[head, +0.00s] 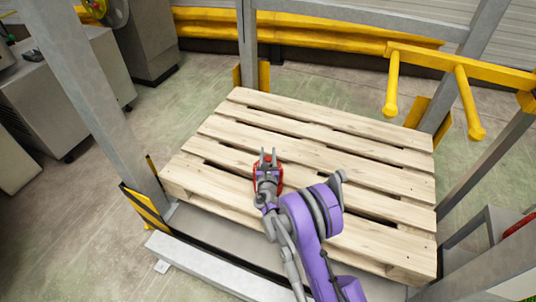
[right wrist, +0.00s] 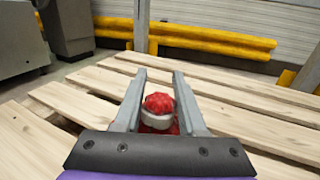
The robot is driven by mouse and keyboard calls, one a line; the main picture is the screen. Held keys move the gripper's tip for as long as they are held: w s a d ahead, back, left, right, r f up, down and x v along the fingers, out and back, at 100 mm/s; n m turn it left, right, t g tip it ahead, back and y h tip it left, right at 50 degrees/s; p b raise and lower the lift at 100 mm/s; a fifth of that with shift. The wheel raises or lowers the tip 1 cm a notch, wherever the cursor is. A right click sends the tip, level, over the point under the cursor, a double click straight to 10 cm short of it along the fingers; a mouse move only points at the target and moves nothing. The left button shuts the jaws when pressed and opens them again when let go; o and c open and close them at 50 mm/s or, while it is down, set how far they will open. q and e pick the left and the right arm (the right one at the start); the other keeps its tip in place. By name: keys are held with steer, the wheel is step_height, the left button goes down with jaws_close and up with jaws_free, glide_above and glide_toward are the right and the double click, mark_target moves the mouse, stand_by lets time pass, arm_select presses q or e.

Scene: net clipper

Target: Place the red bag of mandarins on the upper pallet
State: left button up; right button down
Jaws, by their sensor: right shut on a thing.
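The red bag of mandarins (right wrist: 158,103) is between the two fingers of my right gripper (right wrist: 158,80) in the right wrist view. A pale band crosses the bag below its red top. In the head view my right gripper (head: 268,158) is over the left-middle part of the wooden pallet (head: 330,125), with red of the bag (head: 279,178) showing around it. The gripper is shut on the bag. Whether the bag touches the slats is hidden by the gripper and arm. My left gripper is not in view.
Grey metal posts (head: 92,105) frame the pallet, one with a black-and-yellow guard (head: 146,212) at its foot. Yellow rails (head: 300,35) run behind it and a yellow bar with prongs (head: 465,102) stands at the right. The slats around the gripper are bare.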

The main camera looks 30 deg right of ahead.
steer(key=shift+r, duration=0.1)
steer(key=c, duration=0.9)
jaws_free()
steer(key=shift+f, duration=0.25)
steer(key=o, duration=0.4)
steer(key=shift+r, duration=0.1)
